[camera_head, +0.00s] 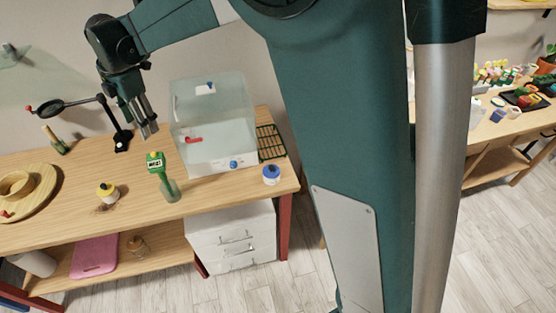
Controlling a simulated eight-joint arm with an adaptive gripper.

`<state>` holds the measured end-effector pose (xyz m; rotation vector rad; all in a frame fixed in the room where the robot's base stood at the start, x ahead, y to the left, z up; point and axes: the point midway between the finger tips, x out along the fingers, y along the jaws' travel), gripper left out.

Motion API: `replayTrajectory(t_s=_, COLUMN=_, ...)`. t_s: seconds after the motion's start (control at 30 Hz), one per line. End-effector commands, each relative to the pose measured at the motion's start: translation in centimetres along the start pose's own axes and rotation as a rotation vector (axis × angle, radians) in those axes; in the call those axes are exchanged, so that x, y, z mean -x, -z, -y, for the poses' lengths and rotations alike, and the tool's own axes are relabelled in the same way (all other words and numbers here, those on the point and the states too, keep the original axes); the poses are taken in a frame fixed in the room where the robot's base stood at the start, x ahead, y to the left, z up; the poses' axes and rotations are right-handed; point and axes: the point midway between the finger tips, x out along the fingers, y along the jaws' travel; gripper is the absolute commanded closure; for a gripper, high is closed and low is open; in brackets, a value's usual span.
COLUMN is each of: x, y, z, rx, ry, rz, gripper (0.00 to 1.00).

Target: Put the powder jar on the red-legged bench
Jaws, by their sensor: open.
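The red-legged bench (130,172) stands at the left, with a wooden top and a lower shelf. A small white jar with a blue lid (271,174) stands upright near its right end. A small jar with a yellow lid (108,193) stands nearer the middle, and a clear brownish jar (138,245) is on the lower shelf. I cannot tell which of these is the powder jar. My gripper (147,132) is open and empty, pointing down above the back of the bench, apart from all these jars.
A translucent box (209,115) stands right of my gripper, and a magnifier on a stand (62,104) left of it. A green bottle (166,182) stands in front. A green rack (270,142) lies right. A second bench (487,143) at far right holds several pots.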

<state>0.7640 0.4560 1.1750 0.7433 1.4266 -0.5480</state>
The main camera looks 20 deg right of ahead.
Motion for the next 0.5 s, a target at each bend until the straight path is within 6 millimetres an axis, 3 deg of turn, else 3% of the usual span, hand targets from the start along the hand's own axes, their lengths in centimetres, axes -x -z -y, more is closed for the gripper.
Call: replayTrajectory(t_s=0.5, x=7.2, y=-6.8, z=10.7, rx=-0.469, ry=-0.106, rz=0.029, gripper=0.45)
